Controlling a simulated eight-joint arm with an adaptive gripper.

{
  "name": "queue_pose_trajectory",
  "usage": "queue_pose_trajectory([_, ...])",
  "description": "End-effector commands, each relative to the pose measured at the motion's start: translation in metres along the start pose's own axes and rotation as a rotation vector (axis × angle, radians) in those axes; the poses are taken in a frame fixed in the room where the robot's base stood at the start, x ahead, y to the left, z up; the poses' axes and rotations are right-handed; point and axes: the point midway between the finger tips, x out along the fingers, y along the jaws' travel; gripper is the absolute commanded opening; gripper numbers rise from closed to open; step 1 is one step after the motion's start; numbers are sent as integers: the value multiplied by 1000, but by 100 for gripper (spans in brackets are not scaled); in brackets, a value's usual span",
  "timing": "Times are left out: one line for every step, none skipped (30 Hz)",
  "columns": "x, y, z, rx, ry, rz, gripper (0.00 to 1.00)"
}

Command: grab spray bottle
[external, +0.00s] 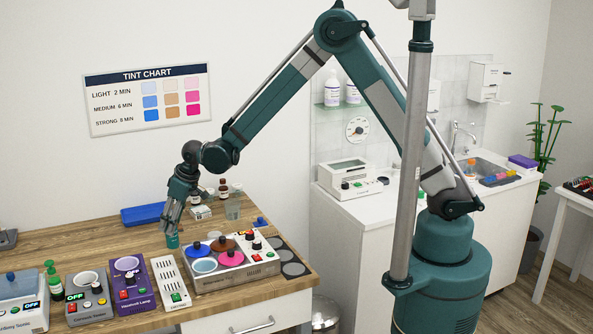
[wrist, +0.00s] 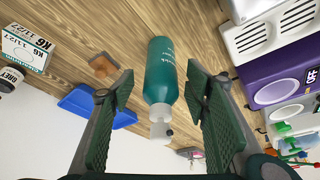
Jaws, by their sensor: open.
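A teal bottle with pale lettering and a pale translucent neck and top (wrist: 163,72) shows in the wrist view, between my two green ridged fingers. I take it to be the spray bottle. My gripper (wrist: 158,82) is open, one finger on each side of it, with a small gap visible on both sides. In the external view my gripper (external: 173,222) points down over the wooden bench. A teal piece at its tips (external: 172,241) looks like the bottle's lower part; the rest is hidden by the fingers.
A purple lamp device (external: 130,283) and green pump bottle (external: 53,278) are nearer. A blue tray (external: 143,215) lies behind. Bare bench (external: 95,239) is left.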

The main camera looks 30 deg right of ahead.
Motion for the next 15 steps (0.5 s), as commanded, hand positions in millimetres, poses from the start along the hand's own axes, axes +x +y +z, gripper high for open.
queue_pose_trajectory([5, -1, 0, 0, 0, 0, 46])
queue_pose_trajectory([8, -1, 0, 0, 0, 0, 46])
queue_pose_trajectory([12, -1, 0, 0, 0, 0, 46])
queue_pose_trajectory([15, -1, 0, 0, 0, 0, 46])
queue_pose_trajectory([17, -1, 0, 0, 0, 0, 46])
queue_pose_trajectory([20, -1, 0, 0, 0, 0, 46])
queue_pose_trajectory([22, -1, 0, 0, 0, 0, 46])
queue_pose_trajectory([24, -1, 0, 0, 0, 0, 46])
queue_pose_trajectory([26, -1, 0, 0, 0, 0, 46])
queue_pose_trajectory([27, -1, 0, 0, 0, 0, 46])
queue_pose_trajectory([28, -1, 0, 0, 0, 0, 46])
queue_pose_trajectory([29, -1, 0, 0, 0, 0, 46])
queue_pose_trajectory([30, -1, 0, 0, 0, 0, 46])
queue_pose_trajectory([30, -1, 1, 0, 0, 0, 46])
queue_pose_trajectory([30, -1, 1, 0, 0, 0, 46])
